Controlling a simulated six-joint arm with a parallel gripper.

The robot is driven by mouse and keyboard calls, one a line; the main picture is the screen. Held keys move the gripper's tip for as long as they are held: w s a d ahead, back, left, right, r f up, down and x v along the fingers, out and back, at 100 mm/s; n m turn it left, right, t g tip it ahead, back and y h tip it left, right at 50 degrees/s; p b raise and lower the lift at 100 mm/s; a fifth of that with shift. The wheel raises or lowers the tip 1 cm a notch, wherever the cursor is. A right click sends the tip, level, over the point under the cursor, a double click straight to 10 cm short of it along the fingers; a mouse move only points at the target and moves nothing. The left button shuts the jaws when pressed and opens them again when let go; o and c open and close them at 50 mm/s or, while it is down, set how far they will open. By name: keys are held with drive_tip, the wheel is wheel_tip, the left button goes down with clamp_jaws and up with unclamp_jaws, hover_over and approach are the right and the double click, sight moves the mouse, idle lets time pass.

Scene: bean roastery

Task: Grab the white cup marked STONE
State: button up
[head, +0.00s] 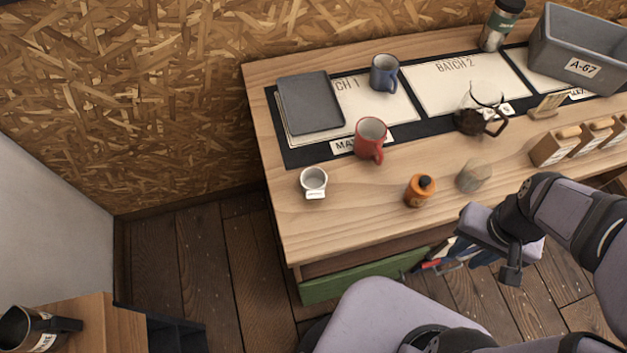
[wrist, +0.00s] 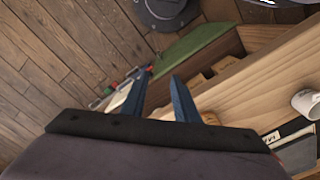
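A small white cup (head: 314,179) stands upright on the wooden table near its left front corner. It has a pale label on its front, too small to read. In the wrist view, a white cup (wrist: 308,103) shows at the right edge, partly cut off. My gripper (head: 440,260) is off the table's front edge, low beside the green drawer front, well to the right of the cup. In the wrist view, my gripper's (wrist: 158,86) two blue fingers are apart, with no cup between them.
A red mug (head: 370,138) stands behind and right of the cup. An orange bottle (head: 418,191), a faceted cup (head: 473,176) and a glass carafe (head: 480,110) stand to the right. The green drawer front (head: 362,276) juts below the table edge. Table between cup and bottle is clear.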

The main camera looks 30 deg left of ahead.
drive_tip(key=shift+o, duration=0.2)
drive_tip(key=o, duration=1)
drive_tip(key=shift+c, duration=0.2)
